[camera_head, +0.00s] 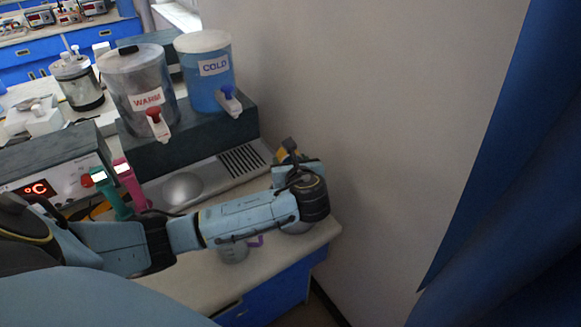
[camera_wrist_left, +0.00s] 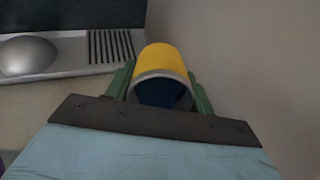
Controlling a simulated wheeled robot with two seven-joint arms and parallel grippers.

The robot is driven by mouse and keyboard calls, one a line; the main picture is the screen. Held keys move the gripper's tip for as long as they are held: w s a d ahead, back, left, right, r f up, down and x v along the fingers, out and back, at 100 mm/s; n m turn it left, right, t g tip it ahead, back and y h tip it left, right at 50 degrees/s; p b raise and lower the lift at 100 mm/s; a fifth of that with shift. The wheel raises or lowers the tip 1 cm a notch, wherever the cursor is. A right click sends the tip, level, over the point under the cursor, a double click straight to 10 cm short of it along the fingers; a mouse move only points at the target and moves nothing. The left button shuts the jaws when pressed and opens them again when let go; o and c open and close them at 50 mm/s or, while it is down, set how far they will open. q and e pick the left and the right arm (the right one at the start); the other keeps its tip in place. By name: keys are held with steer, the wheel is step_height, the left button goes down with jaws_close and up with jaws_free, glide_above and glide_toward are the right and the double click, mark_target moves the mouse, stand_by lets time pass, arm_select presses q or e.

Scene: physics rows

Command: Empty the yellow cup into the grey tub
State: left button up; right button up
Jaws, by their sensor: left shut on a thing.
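The yellow cup (camera_wrist_left: 165,58) is between the green fingers of my left gripper (camera_wrist_left: 162,88) in the left wrist view. Its grey rim and dark blue inside face the camera; its contents cannot be made out. In the head view a small yellow part of the cup (camera_head: 282,155) shows beyond my left gripper (camera_head: 291,157), which is shut on it above the counter's right end. A pale grey rounded thing (camera_head: 298,228), perhaps the grey tub, shows partly under my left wrist; the wrist hides most of it. My right gripper is not in view.
A grey jug with a purple handle (camera_head: 234,251) stands below my left forearm. The WARM dispenser (camera_head: 140,85) and COLD dispenser (camera_head: 207,75) stand behind on a dark stand. A wall borders the right.

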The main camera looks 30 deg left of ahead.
arm_select(q)
steer(key=shift+s+d+t+y+b, duration=0.1)
steer(key=shift+d+t+y+b, duration=0.05)
steer(key=shift+t+y+b, duration=0.45)
steer(key=shift+s+d+r+t+y+b, duration=0.2)
steer(key=shift+t+y+b, duration=0.25)
steer(key=shift+t+y, duration=0.15)
steer(key=shift+s+d+r+t+y+b, duration=0.15)
steer(key=shift+t+y+b, duration=0.25)
steer(key=shift+t+y, duration=0.2)
steer(key=shift+r+t+y+b, duration=0.15)
steer(key=shift+t+y+b, duration=0.15)
steer(key=shift+t+y, duration=0.1)
steer(key=shift+r, duration=0.15)
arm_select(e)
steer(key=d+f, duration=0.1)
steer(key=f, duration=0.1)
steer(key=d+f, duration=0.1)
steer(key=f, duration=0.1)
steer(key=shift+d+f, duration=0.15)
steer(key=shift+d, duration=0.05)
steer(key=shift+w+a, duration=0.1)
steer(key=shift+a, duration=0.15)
